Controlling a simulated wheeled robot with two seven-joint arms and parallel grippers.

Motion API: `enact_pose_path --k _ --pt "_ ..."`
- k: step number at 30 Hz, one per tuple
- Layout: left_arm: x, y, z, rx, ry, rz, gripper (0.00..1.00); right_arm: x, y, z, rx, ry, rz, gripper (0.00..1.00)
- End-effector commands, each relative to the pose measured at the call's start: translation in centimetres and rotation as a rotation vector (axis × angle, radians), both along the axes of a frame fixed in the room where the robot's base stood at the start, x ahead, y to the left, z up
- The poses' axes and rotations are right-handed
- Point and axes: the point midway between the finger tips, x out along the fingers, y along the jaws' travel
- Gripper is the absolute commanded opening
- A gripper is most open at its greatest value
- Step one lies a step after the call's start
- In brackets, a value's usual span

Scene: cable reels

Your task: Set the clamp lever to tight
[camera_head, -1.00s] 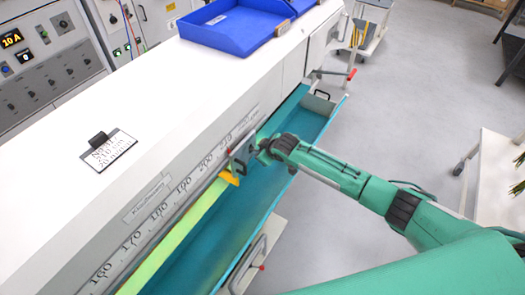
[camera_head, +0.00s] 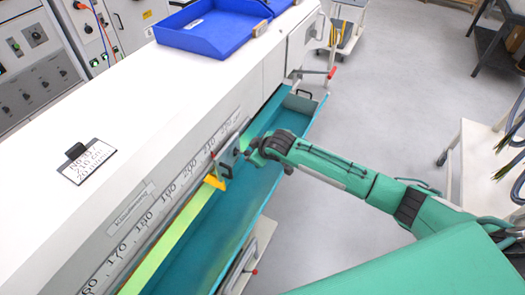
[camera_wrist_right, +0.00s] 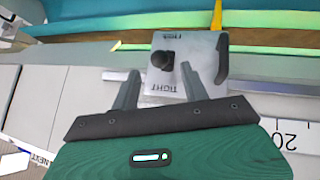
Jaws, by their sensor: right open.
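The clamp (camera_head: 228,160) is a grey metal plate on the ruled rail of the long white bench, above the yellow-green strip. In the right wrist view the clamp plate (camera_wrist_right: 207,50) has TIGHT on the edge nearer my gripper and FREE on the far edge. The dark lever knob (camera_wrist_right: 163,61) stands on the plate. My right gripper (camera_wrist_right: 160,72) is open, its two fingers on either side of the knob in that view; contact cannot be told. In the head view my right gripper (camera_head: 250,155) is at the clamp. My left gripper is out of view.
A teal trough (camera_head: 255,190) runs along the bench front. A blue tray (camera_head: 210,30) sits on the white top, with a label card (camera_head: 88,160) nearer. A red-tipped handle (camera_head: 331,73) juts out at the far end. A white cart (camera_head: 485,160) stands at right; grey floor is free between.

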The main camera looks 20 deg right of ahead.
Motion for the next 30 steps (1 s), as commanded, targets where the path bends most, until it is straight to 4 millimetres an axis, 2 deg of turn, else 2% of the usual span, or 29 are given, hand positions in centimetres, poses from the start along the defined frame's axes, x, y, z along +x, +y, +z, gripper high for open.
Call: enact_pose_path --k 9,15,30 --pt "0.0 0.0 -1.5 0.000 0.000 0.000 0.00 -3.1 -1.3 3.7 0.001 -0.003 0.001 0.46" --pt "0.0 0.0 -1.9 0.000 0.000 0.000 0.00 -4.3 -1.7 5.2 0.000 -0.002 0.000 0.46" --pt "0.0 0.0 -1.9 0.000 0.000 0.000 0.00 -4.5 -1.8 5.7 0.001 -0.001 0.000 0.46"
